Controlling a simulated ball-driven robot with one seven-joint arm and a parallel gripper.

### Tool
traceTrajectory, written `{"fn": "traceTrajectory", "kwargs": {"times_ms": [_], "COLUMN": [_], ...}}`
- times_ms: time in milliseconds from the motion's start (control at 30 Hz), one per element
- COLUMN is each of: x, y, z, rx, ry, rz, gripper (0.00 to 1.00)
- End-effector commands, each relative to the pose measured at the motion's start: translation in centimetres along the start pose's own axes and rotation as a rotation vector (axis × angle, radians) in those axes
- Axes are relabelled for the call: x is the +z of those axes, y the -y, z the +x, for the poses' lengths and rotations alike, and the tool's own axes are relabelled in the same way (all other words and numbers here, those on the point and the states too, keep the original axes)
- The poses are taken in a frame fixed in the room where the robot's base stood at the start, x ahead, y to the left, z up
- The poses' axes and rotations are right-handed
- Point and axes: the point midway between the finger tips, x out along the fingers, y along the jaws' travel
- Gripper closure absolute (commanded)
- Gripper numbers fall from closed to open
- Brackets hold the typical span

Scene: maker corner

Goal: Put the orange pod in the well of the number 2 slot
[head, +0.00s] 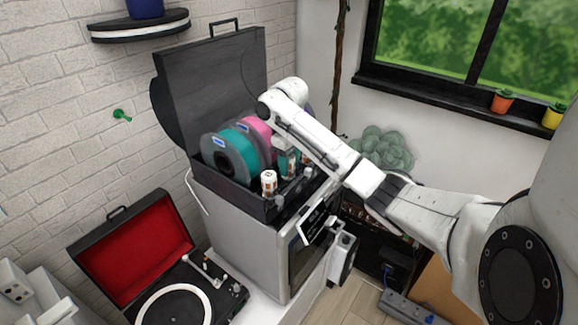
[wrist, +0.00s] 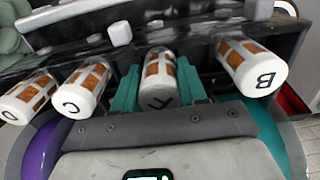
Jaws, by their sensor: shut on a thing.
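In the head view my gripper (head: 288,163) is at the front of the open black case (head: 240,192), right of a standing canister (head: 268,183). None is plainly an all-orange pod. I can read no number 2, and no well is clear.
Teal (head: 236,160) and pink (head: 257,132) spools stand in the case, under its raised lid (head: 205,85). The case sits on a grey machine (head: 245,235). A record player (head: 175,300) with a red-lined lid stands at lower left. A window sill (head: 460,97) holds pots.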

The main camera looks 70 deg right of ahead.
Motion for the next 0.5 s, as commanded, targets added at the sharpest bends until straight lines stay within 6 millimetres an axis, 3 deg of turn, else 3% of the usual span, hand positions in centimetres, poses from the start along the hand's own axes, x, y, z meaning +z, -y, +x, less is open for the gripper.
{"fn": "traceTrajectory", "kwargs": {"times_ms": [400,433,500], "x": [-0.01,-0.01,0.00], "y": [0.03,0.01,0.00], "z": [0.61,0.58,0.55], "rx": [-0.001,0.000,0.000], "ry": [0.000,0.000,0.000], "rz": [0.001,0.001,0.001], "gripper": [0.94,0.56,0.50]}}
